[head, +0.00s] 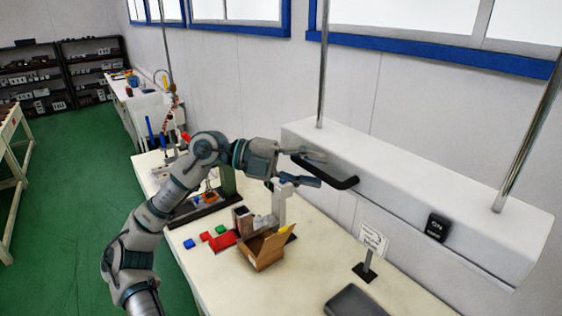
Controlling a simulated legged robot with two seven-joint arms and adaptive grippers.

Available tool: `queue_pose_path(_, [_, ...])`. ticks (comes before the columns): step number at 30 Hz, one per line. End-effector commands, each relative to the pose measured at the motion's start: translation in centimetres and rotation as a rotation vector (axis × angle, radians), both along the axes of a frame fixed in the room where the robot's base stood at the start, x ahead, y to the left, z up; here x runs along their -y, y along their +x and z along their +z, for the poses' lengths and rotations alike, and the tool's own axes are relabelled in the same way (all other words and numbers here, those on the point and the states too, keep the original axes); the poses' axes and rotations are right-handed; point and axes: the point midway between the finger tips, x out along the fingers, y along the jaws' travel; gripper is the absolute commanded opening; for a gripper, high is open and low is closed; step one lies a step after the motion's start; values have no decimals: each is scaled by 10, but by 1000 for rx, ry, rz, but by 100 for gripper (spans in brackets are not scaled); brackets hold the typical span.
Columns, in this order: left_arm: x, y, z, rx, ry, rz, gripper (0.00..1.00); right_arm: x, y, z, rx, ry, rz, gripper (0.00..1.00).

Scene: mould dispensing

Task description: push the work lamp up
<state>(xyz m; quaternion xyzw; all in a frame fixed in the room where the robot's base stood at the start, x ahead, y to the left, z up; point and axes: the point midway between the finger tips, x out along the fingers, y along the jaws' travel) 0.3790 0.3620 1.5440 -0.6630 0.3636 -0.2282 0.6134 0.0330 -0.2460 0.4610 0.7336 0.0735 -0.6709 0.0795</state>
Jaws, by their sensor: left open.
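The work lamp (395,195) is a long white housing hung on metal poles over the workbench. A black handle (334,181) sticks out from its front, near its left end. My left gripper (318,169) is open beside the left end of this handle, with one finger above the other. The handle end appears to be between or close to the fingers; I cannot tell whether they touch it. My right gripper does not show.
The workbench (225,285) below holds an open cardboard box (264,248), small coloured blocks (205,236), a sign on a stand (371,242) and a dark grey tray (354,302). A black switch (437,227) sits on the lamp's front. Dark shelves (35,78) stand far left.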

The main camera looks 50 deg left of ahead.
Motion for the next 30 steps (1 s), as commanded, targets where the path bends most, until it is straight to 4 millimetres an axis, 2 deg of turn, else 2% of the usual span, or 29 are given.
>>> queue_pose_path(5, [-18, -13, 4, 5, -10, 2, 41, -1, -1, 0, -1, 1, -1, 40])
queue_pose_path(12, [-59, -46, 11, 1, -7, 8, 41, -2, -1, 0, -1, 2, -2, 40])
queue_pose_path(16, [-74, -60, 13, 0, -6, 7, 41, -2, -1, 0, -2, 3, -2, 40])
queue_pose_path(21, [-83, -68, 15, -1, -4, 6, 41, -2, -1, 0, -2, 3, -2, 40])
queue_pose_path(30, [-84, -70, 15, 0, -3, 6, 41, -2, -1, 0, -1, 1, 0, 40])
